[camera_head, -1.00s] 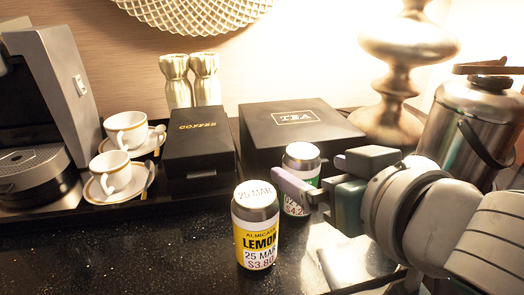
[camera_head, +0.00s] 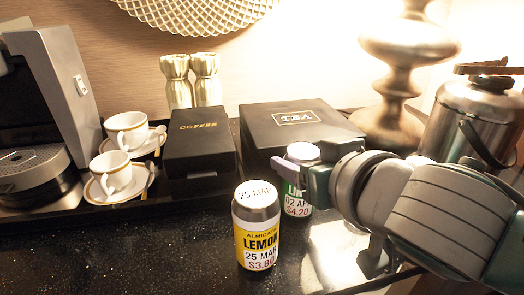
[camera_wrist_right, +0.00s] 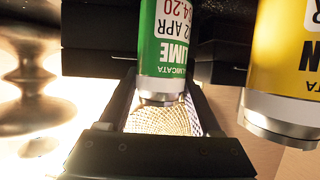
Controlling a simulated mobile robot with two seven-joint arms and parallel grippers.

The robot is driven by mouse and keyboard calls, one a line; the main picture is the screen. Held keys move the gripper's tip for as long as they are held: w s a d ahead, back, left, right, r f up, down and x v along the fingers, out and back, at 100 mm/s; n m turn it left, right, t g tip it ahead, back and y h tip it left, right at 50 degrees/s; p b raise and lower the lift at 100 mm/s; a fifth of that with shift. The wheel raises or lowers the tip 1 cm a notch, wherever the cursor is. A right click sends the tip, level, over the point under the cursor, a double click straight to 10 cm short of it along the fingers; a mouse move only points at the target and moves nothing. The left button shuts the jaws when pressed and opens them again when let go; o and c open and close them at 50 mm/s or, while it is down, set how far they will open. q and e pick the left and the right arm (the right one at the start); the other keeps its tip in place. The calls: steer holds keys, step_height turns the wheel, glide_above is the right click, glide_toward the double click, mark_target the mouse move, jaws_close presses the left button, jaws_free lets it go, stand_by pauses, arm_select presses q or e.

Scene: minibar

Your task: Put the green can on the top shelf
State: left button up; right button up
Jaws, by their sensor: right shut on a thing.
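The green can (camera_head: 298,200), a lime can with a silver top, stands upright behind and to the right of the yellow can. My right gripper (camera_head: 305,172) is shut on it, with its fingers around the upper part of the can. In the right wrist view the green can (camera_wrist_right: 164,45) sits between the two fingers (camera_wrist_right: 163,98), upside down in the picture. Whether the can's base touches the counter is hard to tell. My left gripper is not in view. No shelf shows in these frames.
A yellow lemon can (camera_head: 257,235) stands close at the left, also near in the wrist view (camera_wrist_right: 285,75). A black tea box (camera_head: 265,140) is behind, a coffee box (camera_head: 199,150) and cups further left. A metal jug (camera_head: 468,125) and lamp (camera_head: 395,100) stand right. The front-left counter is clear.

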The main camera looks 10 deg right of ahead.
steer(key=c, duration=0.9)
jaws_close()
steer(key=shift+r, duration=0.15)
